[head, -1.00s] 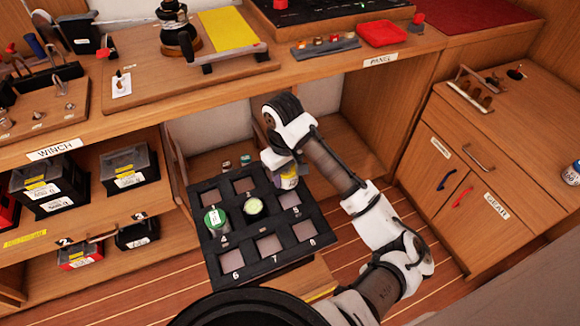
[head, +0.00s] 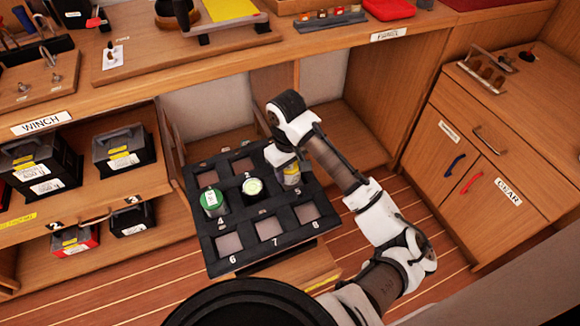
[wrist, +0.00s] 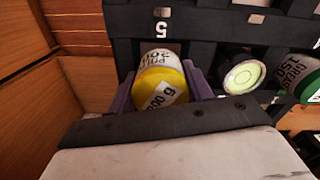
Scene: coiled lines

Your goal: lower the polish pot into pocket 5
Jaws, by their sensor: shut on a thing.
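The polish pot (wrist: 160,78), white with a yellow lid, is between the jaws of my gripper (wrist: 162,92) in the wrist view. In the head view the pot (head: 292,174) shows below my gripper (head: 284,156), at the right of the black pocketed tray (head: 250,217). The number 5 label (wrist: 160,28) is just beyond the pot in the wrist view. The pot covers pocket 5, and its lower end is hidden. I cannot tell how deep it sits in the pocket.
A green-lidded grease tin (head: 213,200) stands at the tray's left, and a pale-lidded tin (head: 253,188) stands in its middle. The front pockets, such as pocket 7 (head: 268,228), are empty.

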